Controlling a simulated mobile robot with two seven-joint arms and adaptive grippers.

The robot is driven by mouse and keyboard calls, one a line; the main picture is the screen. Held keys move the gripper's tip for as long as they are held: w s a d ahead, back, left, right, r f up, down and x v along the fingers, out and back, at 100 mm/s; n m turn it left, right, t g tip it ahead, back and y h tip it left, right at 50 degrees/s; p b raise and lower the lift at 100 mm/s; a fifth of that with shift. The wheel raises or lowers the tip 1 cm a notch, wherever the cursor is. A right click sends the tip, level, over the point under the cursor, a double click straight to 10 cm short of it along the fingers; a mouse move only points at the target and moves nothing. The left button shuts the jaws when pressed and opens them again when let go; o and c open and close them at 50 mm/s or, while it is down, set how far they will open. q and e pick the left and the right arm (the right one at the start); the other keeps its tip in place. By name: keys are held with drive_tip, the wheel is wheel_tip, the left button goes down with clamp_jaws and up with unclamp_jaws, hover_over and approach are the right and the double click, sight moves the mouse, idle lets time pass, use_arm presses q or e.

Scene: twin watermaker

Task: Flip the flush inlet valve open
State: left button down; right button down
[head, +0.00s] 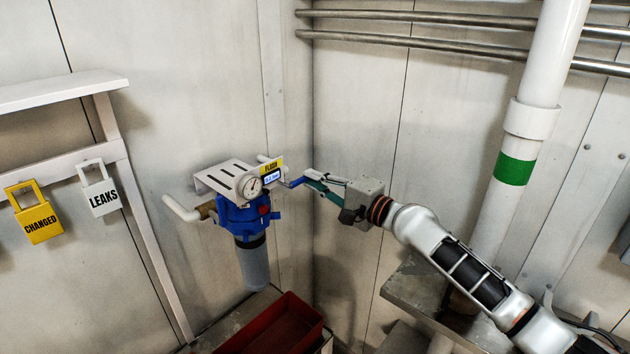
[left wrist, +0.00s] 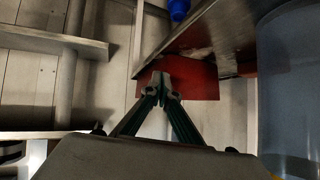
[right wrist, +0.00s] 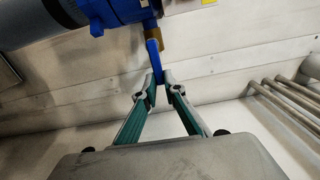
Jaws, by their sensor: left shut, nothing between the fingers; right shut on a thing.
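The flush inlet valve's blue lever (head: 296,183) sticks out to the right of the blue filter housing (head: 240,215), beside a yellow label (head: 271,165). In the right wrist view the lever (right wrist: 153,52) extends from a brass fitting (right wrist: 154,28) toward my fingers. My right gripper (head: 309,179) is shut on the lever's free end; the right wrist view shows its fingertips (right wrist: 158,80) on either side of it. My left gripper (left wrist: 161,82) is shut and empty in the left wrist view, in front of a red surface. It is not in the head view.
A red tray (head: 285,325) lies below. A white pipe with a green band (head: 514,169) stands right. LEAKS (head: 99,188) and CHANGED (head: 36,212) tags hang left.

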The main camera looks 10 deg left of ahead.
drive_tip(key=c, duration=2.4)
unclamp_jaws()
drive_tip(key=shift+f, duration=0.1)
drive_tip(key=v, duration=1.2)
